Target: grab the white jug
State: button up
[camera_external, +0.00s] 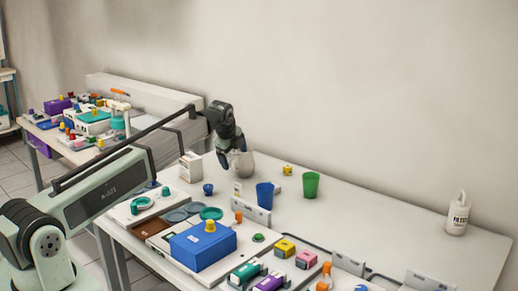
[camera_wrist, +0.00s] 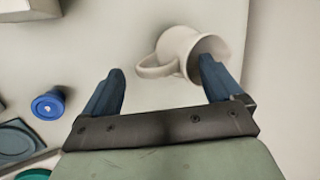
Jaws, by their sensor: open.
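The white jug (camera_external: 243,164) is on the table by the wall, partly hidden behind my gripper (camera_external: 230,158). In the wrist view the white jug (camera_wrist: 177,48) lies beyond the fingers of my gripper (camera_wrist: 158,78), with its handle toward the gap between them. The right finger overlaps the jug's open mouth; whether it is inside, touching or only in front I cannot tell. The left finger is apart from the jug. My gripper is open, with nothing shut between its fingers.
A blue cup (camera_external: 265,196) and a green cup (camera_external: 311,185) stand right of the jug. A white box (camera_external: 190,167) and a small blue pot (camera_external: 208,190) are to its left. A blue box (camera_external: 203,246) and trays fill the front. A white bottle (camera_external: 457,218) stands far right; the table before it is clear.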

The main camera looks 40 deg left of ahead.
aim_at(241, 164)
jog(key=shift+x, duration=1.5)
jog(key=c, duration=1.5)
